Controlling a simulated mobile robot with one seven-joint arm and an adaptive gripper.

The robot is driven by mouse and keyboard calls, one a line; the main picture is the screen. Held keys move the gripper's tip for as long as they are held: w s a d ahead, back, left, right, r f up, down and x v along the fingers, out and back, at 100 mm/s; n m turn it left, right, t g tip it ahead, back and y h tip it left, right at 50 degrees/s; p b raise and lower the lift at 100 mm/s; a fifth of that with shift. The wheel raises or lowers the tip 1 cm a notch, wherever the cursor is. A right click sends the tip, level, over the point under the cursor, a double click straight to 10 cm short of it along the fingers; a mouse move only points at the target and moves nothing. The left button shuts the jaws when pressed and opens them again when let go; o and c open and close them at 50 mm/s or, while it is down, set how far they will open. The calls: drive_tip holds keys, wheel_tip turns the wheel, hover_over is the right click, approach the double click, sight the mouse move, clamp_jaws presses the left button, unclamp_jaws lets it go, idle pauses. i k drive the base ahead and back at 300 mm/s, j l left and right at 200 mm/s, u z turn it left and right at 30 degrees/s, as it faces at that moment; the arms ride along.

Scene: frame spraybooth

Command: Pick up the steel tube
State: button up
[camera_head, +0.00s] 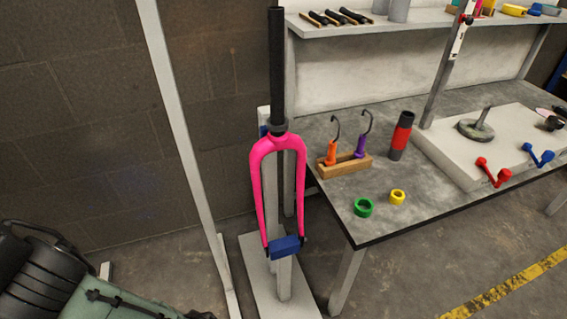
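No thing in view is plainly marked as the steel tube, and I cannot tell which one it is. A dark upright tube (276,62) rises from the crown of a pink bicycle fork (261,168), which hangs upright on a stand left of the bench. A dark grey cylinder with a red band (401,136) stands on the bench. Grey cylinders (398,10) stand on the shelf, cut off by the top edge. A metal upright post (443,75) rises at the right. My gripper is not in view.
The grey bench (373,185) holds a wooden block (344,165) with two hooked tools, green (363,207) and yellow (398,197) rings, and red (493,171) and blue (538,155) handles on a pale slab. A green case (110,301) lies at lower left. The floor before the bench is clear.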

sight(403, 128)
drive_tip(key=i+l+z, duration=0.1)
drive_tip(key=l, duration=0.3)
drive_tip(key=i+l+z, duration=0.1)
drive_tip(key=l, duration=0.25)
drive_tip(key=i+l+z, duration=0.1)
drive_tip(key=l, duration=0.3)
drive_tip(key=i+l+z, duration=0.15)
drive_tip(key=l, duration=0.2)
drive_tip(key=i+l+z, duration=0.1)
drive_tip(key=l, duration=0.25)
